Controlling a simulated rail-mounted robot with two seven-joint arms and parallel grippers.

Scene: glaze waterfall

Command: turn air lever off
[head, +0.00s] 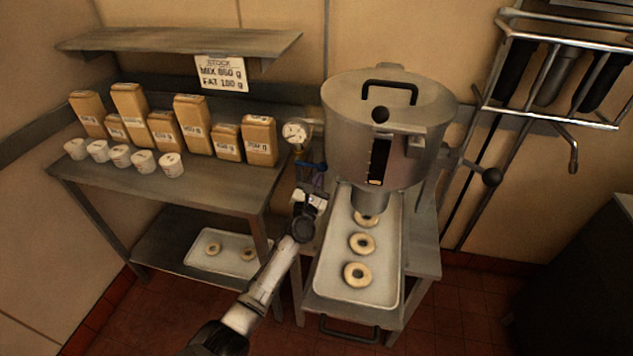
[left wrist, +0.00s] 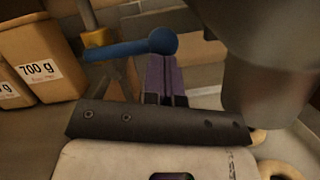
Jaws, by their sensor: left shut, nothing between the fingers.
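The blue air lever (head: 309,165) is on the pipe below the round pressure gauge (head: 297,132), left of the steel hopper. In the left wrist view the lever (left wrist: 130,48) runs sideways from a brass fitting (left wrist: 98,38) on a grey pipe and ends in a round blue knob. My left gripper (head: 314,182) is just below the lever in the head view. Its purple fingers (left wrist: 165,78) are shut and empty, with their tips close under the knob. I cannot tell whether they touch it. My right gripper is not in view.
The steel hopper (head: 345,110) stands over a tray (head: 385,270) with dough rings, close right of my left gripper. A side shelf (head: 190,195) holds several labelled bags (head: 259,140) and white cups (head: 144,162). A crank with a black ball (head: 491,176) sticks out to the hopper's right.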

